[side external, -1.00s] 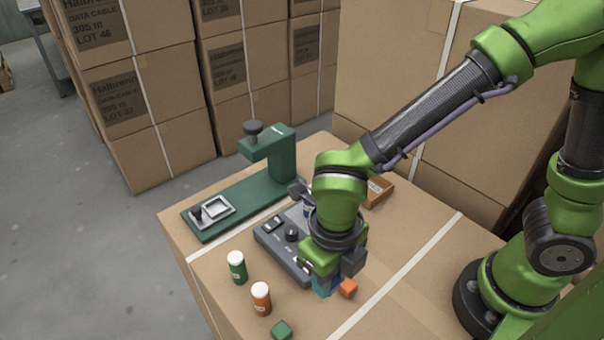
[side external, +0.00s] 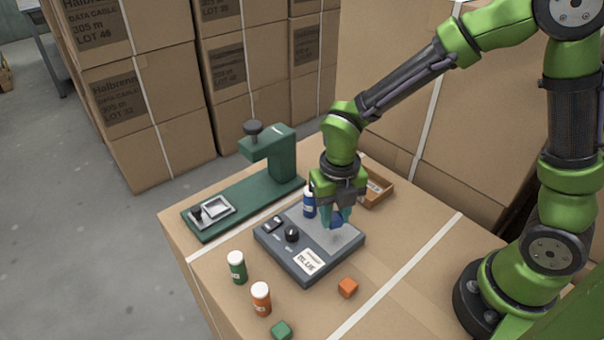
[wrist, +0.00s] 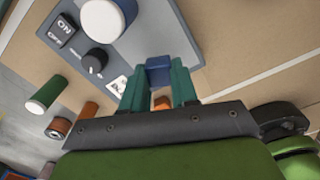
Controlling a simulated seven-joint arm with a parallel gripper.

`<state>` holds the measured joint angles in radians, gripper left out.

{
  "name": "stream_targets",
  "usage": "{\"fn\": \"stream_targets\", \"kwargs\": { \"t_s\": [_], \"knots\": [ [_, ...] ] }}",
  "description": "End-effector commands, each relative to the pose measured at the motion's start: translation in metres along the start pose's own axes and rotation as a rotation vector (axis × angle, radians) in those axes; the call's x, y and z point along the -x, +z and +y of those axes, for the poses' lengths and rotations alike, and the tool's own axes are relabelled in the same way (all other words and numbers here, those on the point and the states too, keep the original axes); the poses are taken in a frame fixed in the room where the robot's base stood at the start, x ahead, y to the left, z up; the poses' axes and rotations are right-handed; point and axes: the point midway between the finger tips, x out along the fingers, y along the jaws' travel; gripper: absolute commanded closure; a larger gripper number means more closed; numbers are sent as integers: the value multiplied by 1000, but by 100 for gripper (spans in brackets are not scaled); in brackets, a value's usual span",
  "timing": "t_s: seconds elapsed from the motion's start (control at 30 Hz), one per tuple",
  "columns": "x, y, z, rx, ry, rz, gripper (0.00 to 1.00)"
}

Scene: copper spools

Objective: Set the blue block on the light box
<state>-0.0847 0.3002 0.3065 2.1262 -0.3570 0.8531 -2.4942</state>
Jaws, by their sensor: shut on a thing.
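The blue block (side external: 336,221) is held between the teal fingertips of my gripper (side external: 335,213). In the wrist view the block (wrist: 159,70) sits between the two fingers (wrist: 159,86), which are shut on it. The light box (side external: 272,248) is a flat grey unit with a switch, a black knob, a label and a pale panel. My gripper points down over the back right part of the panel. The block appears a little above the panel; the exact gap is unclear. The fingers hide part of the block.
A blue bottle with a white cap (side external: 309,205) stands close left of my gripper at the light box. A green bottle (side external: 237,268), orange bottle (side external: 261,299), orange block (side external: 347,288) and green block (side external: 281,330) are nearer.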

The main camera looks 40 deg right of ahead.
Motion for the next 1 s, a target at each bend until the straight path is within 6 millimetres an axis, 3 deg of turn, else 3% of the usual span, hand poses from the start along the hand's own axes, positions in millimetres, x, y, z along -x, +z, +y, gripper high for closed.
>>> {"fn": "stream_targets", "kwargs": {
  "t_s": [0.17,0.57,0.6,0.73,1.0],
  "knots": [
    [-23,0,0,1,-1,2,100],
    [-28,0,0,1,0,0,100],
    [-28,0,0,1,0,0,67],
    [-28,0,0,1,0,0,47],
    [-27,0,0,0,0,-1,46]
  ]
}}
